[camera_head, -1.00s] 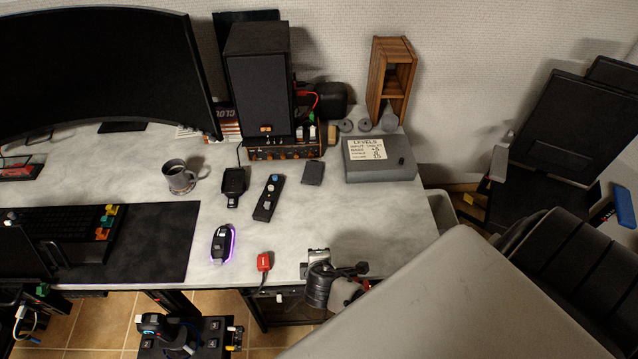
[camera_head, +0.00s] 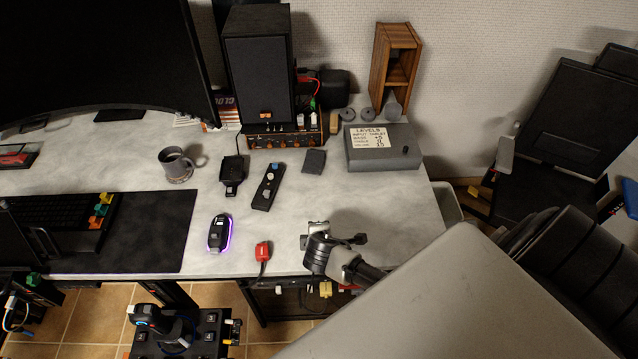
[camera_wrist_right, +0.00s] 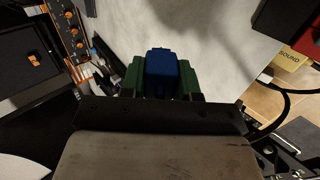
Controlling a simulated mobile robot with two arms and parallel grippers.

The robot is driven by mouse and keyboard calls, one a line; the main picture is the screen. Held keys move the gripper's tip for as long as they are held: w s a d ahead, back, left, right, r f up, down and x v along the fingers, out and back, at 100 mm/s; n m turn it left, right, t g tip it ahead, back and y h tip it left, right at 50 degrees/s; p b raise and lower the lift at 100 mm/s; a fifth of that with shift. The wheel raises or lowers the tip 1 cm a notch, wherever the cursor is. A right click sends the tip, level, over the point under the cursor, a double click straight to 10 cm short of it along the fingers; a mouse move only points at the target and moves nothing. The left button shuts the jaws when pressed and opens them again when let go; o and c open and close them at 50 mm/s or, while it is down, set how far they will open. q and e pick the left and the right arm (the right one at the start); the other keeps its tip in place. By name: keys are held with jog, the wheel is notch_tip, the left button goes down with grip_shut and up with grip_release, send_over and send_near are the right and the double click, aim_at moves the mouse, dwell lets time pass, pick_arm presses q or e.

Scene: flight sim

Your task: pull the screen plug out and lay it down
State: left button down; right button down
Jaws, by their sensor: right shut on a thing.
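In the right wrist view my right gripper (camera_wrist_right: 162,82) has its two green fingertips closed on the sides of a blue block-shaped plug (camera_wrist_right: 162,68). The plug sits between the fingers in front of the pale desk top; whether it touches anything beyond the fingers cannot be told. Its far end and any cable are hidden. In the head view the large black curved screen (camera_head: 100,60) stands at the back left of the desk. The blue plug and my right fingertips do not show there. My left gripper is in neither view.
A speaker (camera_head: 262,75) stands on an orange-trimmed amplifier (camera_head: 290,138) at the back. A mug (camera_head: 176,165), remote (camera_head: 267,187), mouse (camera_head: 219,233), red plug-like piece (camera_head: 263,251) and grey levels box (camera_head: 382,147) are on the desk (camera_head: 390,205). A chair (camera_head: 560,270) is at the right.

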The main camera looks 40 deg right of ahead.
jog(key=shift+f+b, duration=1.05)
jog(key=shift+f, duration=0.8)
jog(key=c, duration=0.8)
grip_release()
jog(key=shift+o, duration=0.3)
jog(key=shift+s, duration=0.1)
jog(key=shift+a+f, duration=0.1)
jog(key=shift+s, duration=0.15)
jog(key=v, duration=1)
jog(key=shift+r, duration=0.6)
jog(key=shift+a, duration=0.1)
